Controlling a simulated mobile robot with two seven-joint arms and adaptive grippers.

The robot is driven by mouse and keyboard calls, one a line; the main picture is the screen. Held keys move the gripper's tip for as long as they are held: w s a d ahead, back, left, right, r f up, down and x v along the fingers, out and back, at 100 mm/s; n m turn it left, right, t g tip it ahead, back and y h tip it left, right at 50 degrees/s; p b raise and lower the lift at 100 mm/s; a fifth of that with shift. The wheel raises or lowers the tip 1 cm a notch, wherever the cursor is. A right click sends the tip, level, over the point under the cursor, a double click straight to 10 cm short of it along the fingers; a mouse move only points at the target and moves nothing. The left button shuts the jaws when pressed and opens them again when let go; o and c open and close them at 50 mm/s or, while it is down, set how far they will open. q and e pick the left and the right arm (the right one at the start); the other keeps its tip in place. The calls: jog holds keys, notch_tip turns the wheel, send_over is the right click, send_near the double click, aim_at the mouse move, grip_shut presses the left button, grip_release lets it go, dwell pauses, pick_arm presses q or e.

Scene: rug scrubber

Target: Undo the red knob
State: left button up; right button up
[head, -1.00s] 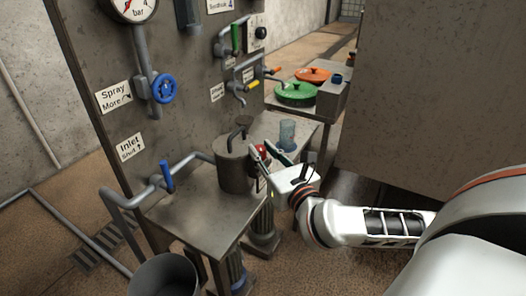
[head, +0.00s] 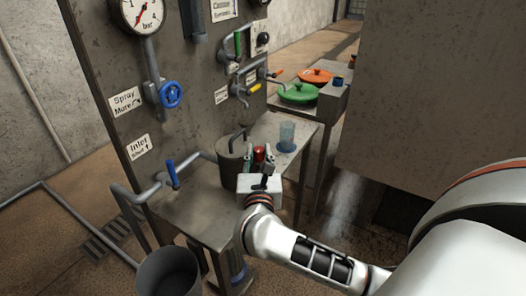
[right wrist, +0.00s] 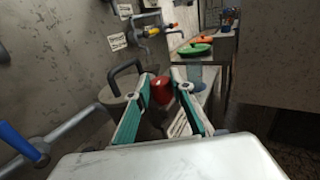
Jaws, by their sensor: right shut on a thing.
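The red knob (head: 259,153) is at the right side of the grey metal pot (head: 229,163), which stands on the metal table (head: 190,210). My right gripper (head: 258,158) is shut on the knob, with one finger on each side. The right wrist view also shows the red knob (right wrist: 162,88) between the green-padded fingers of the gripper (right wrist: 163,84). The pot (right wrist: 118,88) with its dark handle is just left of the fingers there. I cannot tell whether the knob still joins the pot. My left gripper is not in view.
A clear glass (head: 287,136) stands close behind the gripper. The upright panel with a blue valve wheel (head: 171,94) and a gauge (head: 143,14) is at the left. A bucket (head: 168,272) is in front. Green (head: 298,93) and orange (head: 316,76) lids lie farther back.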

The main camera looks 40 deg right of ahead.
jog(key=m+g+h, duration=0.2)
jog(key=g+h, duration=0.1)
jog(key=m+g+h, duration=0.1)
jog(key=m, duration=0.1)
jog(key=shift+w+a+f+g+b, duration=0.2)
jog(key=shift+w+a+g+b, duration=0.1)
jog(key=shift+b, duration=0.1)
jog(key=shift+r+m+g+h+b, duration=0.15)
jog(key=shift+m+g+h+b, duration=0.15)
jog(key=shift+m+g+h, duration=0.65)
jog(key=o, duration=1.1)
jog(key=shift+o, duration=0.2)
